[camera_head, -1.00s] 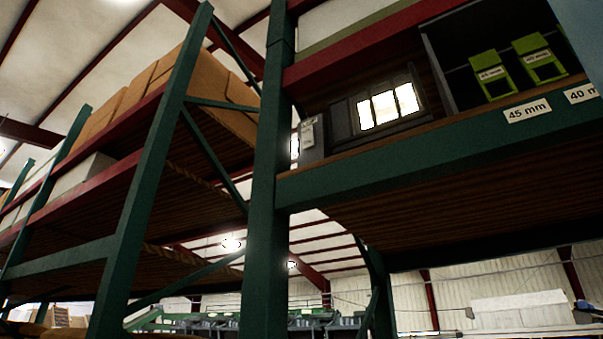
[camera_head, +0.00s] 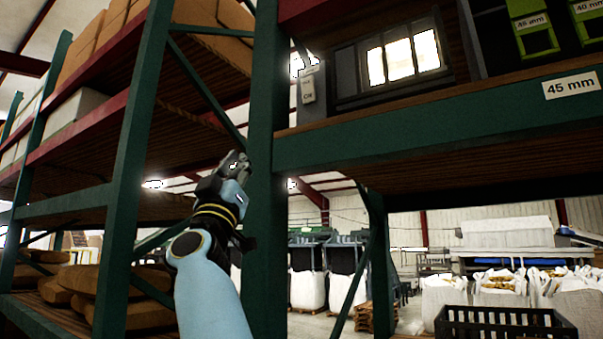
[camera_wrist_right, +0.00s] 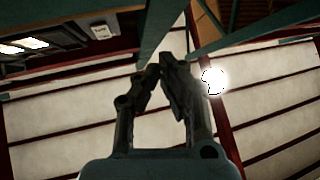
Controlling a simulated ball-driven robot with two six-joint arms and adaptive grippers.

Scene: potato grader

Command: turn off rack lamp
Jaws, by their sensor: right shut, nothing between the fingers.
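The rack lamp (camera_head: 402,58) sits on the shelf in a dark housing, and its pale panels are lit. At its left is a small light switch plate (camera_head: 308,90) with short lettering too small to read for sure. My right gripper (camera_head: 236,160) is in front of the green upright, below and left of the switch plate, apart from it. In the wrist view the right gripper (camera_wrist_right: 160,64) has its fingertips together and holds nothing. The lamp (camera_wrist_right: 22,46) and switch plate (camera_wrist_right: 100,32) show there at upper left. My left gripper is not in view.
A green rack upright (camera_head: 265,200) and the shelf beam (camera_head: 420,128) stand close to my right arm. Green bins (camera_head: 533,30) are on the shelf at right. A black crate (camera_head: 505,325) is at lower right.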

